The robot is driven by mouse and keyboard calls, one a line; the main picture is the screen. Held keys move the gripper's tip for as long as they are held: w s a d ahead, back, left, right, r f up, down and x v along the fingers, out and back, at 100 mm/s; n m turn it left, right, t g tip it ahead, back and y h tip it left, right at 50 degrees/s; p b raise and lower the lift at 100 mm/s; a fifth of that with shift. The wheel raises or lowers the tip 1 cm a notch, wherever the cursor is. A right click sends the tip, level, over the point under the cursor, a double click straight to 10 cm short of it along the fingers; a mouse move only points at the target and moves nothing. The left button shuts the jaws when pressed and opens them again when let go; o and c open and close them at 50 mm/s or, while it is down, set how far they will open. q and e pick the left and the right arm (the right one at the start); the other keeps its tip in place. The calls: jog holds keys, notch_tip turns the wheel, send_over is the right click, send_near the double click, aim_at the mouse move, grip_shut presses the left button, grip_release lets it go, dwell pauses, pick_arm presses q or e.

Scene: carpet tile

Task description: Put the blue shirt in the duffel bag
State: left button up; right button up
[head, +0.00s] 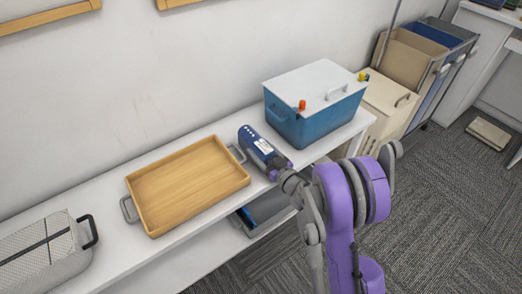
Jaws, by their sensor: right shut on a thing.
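My right gripper (277,168) shows at the end of my purple arm, over the front edge of the white bench. It is shut on a dark blue thing (261,147) with a white label and small white marks. The blue thing is tilted, between the wooden tray and the blue box; it looks stiff, and I cannot tell whether it is the shirt. No duffel bag can be made out. My left gripper is not in view.
The white bench (103,206) along the wall holds a wooden tray (190,183), a lidded blue box (311,128) and a grey basket (44,254). A dark bluish thing (264,208) lies beneath it. Bins (408,62) stand at the back right. Carpet (440,215) is mostly clear.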

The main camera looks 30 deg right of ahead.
jog(key=shift+f, duration=0.2)
jog(key=o, duration=1.5)
jog(key=shift+r, duration=0.1)
